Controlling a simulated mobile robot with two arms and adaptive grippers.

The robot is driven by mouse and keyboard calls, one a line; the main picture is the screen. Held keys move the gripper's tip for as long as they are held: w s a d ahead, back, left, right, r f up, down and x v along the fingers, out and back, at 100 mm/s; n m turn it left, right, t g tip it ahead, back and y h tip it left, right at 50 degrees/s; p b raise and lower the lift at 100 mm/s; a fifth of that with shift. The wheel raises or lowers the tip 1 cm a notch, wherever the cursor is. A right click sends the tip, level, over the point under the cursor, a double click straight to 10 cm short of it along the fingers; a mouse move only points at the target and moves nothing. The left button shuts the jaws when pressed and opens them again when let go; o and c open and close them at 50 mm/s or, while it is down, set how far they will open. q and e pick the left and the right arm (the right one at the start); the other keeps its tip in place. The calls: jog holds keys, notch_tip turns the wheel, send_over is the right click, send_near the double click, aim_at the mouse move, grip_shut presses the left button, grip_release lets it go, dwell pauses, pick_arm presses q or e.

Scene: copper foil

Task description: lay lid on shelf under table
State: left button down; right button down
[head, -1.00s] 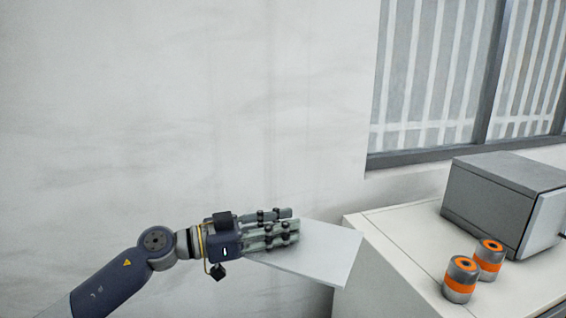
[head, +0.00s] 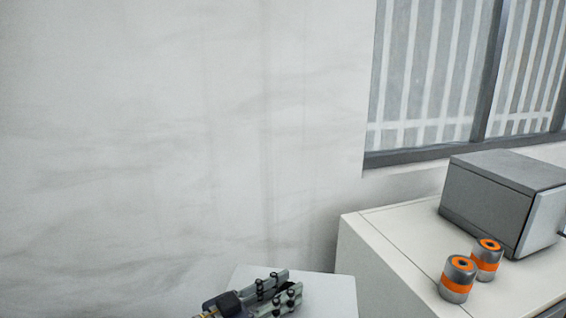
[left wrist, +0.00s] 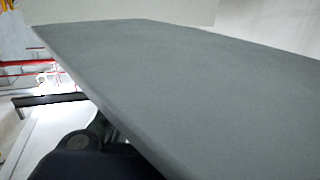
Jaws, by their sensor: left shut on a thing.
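The lid (head: 322,288) is a flat pale grey panel at the bottom of the head view, left of the white cabinet. My left gripper (head: 286,290) is shut on the lid and lies over its near part. In the left wrist view the lid (left wrist: 170,85) shows as a broad grey slab filling most of the picture. The lid's lower part is cut off by the head view's bottom edge. My right gripper shows in no view. No shelf under a table can be made out.
A white cabinet (head: 385,260) stands at the right. On it are a grey box-shaped appliance (head: 495,195) and two metal cans with orange bands (head: 457,279) (head: 487,260). A barred window (head: 430,75) is above. The wall (head: 180,130) behind is bare.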

pick_arm(q)
jog(key=s+a+f+n+t+y, duration=0.2)
jog(key=s+f, duration=0.1)
jog(key=s+a+f+n+t+y, duration=0.1)
jog(key=s+a, duration=0.1)
jog(key=shift+s+f+t+y, duration=0.15)
jog(key=shift+s+t+y, duration=0.1)
jog(key=shift+t+y, duration=0.15)
jog(key=s+a+f+n+t+y, duration=0.3)
jog(key=s+a+n+y, duration=0.5)
jog(key=a, duration=0.7)
jog(key=s+y, duration=0.2)
jog(key=s, duration=0.2)
jog(key=shift+t+y, duration=0.3)
jog(key=shift+y, duration=0.1)
jog(key=shift+d, duration=0.1)
jog(key=shift+a, duration=0.2)
dwell(0.3)
